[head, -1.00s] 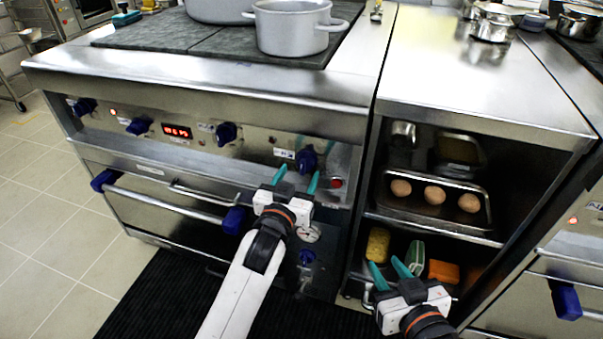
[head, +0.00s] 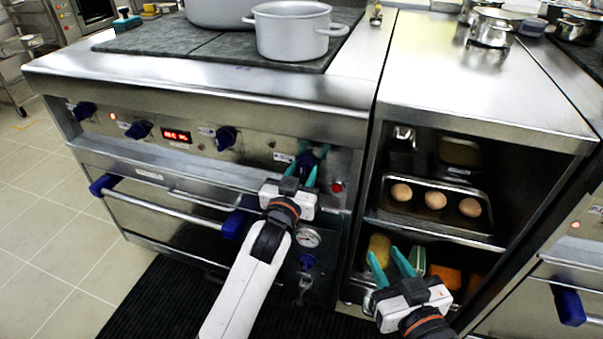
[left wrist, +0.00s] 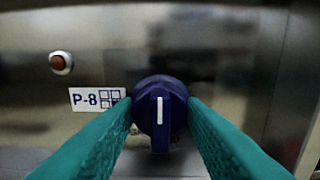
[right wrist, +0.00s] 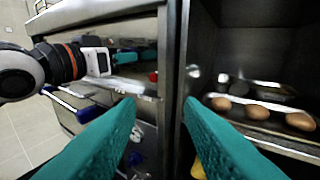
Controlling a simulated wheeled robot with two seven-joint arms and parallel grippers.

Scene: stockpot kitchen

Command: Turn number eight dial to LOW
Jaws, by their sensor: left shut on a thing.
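The number eight dial is a dark blue knob (left wrist: 160,108) beside a label reading P-8 (left wrist: 97,98) in the left wrist view. Its white mark points straight up. In the head view the dial (head: 309,160) is at the right end of the stove's panel, partly hidden by my fingers. My left gripper (head: 305,168) is shut on the dial, with one teal finger on each side of it. My right gripper (head: 391,262) is open and empty in front of the lower shelf of the cabinet.
Several other blue knobs (head: 226,138) and a red display (head: 177,136) line the panel. A red button (head: 337,187) is just right of the dial. An oven handle (head: 160,206) runs below. Eggs (head: 436,198) sit on a tray in the open cabinet to the right.

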